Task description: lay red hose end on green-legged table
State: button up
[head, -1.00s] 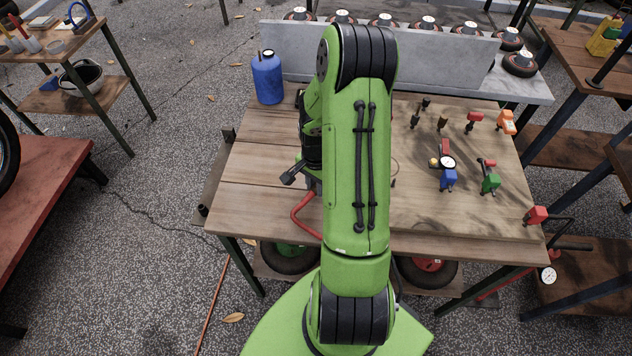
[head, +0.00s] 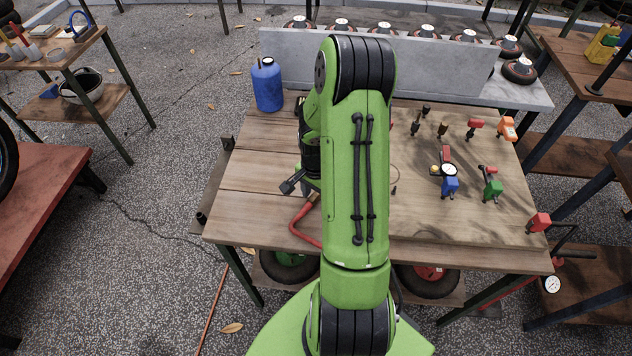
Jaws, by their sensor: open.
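The red hose (head: 300,227) shows as a bent red piece at the front left part of the middle table. Its upper end is by my gripper, and the rest runs behind my green arm. My gripper (head: 291,186) is a dark shape at the left of my arm, with its jaws open. It is just above and left of the visible hose; I cannot tell whether they touch. The middle table (head: 240,205) has a plank top and dark green legs. Another table (head: 85,45) at the upper left also has dark green legs.
A blue bottle (head: 267,88) stands at the middle table's back left. Valves and gauges, such as a blue one (head: 450,187), fill its right side. A red-topped bench (head: 45,190) is at the left. Blue-legged tables are at the right. Open asphalt lies between the left tables and the middle one.

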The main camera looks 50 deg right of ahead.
notch_tip(320, 180, up, 15)
jog(key=p, duration=0.3)
dwell(1.0)
